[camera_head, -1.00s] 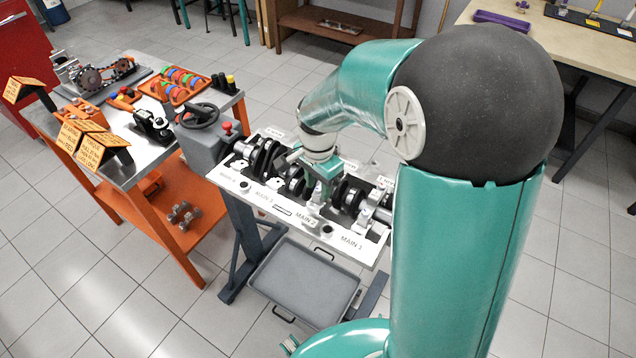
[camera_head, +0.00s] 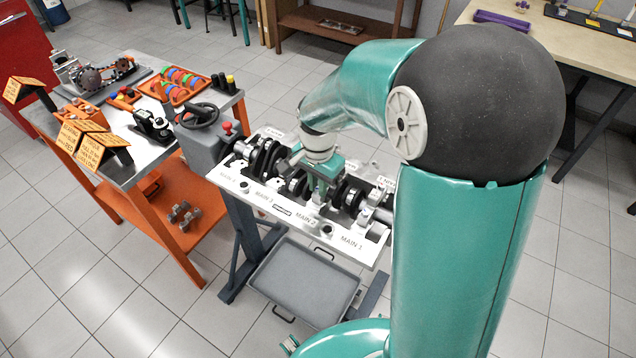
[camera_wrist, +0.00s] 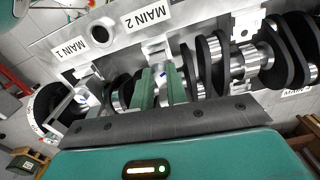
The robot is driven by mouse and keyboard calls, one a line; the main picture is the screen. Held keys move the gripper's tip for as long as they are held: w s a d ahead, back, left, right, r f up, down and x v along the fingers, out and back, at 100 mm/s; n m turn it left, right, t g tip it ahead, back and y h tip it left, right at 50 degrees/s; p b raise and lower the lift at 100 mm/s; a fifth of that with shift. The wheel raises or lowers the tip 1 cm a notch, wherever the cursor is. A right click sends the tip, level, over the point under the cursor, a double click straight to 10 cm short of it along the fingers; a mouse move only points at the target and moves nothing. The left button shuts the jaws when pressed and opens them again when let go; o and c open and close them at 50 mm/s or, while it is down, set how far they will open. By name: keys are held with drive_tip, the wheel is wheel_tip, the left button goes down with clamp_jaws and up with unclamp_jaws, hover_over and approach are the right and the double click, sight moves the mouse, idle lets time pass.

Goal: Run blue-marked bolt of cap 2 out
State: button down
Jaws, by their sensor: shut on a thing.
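My gripper (camera_wrist: 161,88) reaches down over the crankshaft at the MAIN 2 label (camera_wrist: 143,17). Its two green fingers stand close together at main cap 2 (camera_wrist: 156,48), shut on what appears to be the blue-marked bolt of cap 2. A small blue mark (camera_wrist: 168,68) shows by the fingertips; most of the bolt is hidden between them. In the head view my gripper (camera_head: 319,196) is over the engine stand, just behind the MAIN 2 label, and hides much of the cap.
Crankshaft counterweights (camera_wrist: 210,65) stand close beside the fingers. Main cap 1 (camera_wrist: 80,101) is to the left in the wrist view. A grey tray (camera_head: 300,285) lies below the stand. An orange bench (camera_head: 170,160) with a handwheel and parts stands at left.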

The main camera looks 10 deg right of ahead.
drive_tip(key=n, duration=0.7)
drive_tip(key=shift+s, duration=0.1)
drive_tip(key=n, duration=0.3)
drive_tip(key=shift+d+n, duration=0.1)
drive_tip(key=shift+n, duration=0.2)
drive_tip(key=n, duration=0.3)
drive_tip(key=shift+f+n, duration=0.1)
drive_tip(key=shift+n, duration=0.2)
drive_tip(key=n, duration=0.3)
drive_tip(key=shift+d+n, duration=0.1)
drive_tip(key=shift+n, duration=0.2)
drive_tip(key=n, duration=0.3)
drive_tip(key=shift+n, duration=0.4)
drive_tip(key=n, duration=0.3)
drive_tip(key=shift+n, duration=2.1)
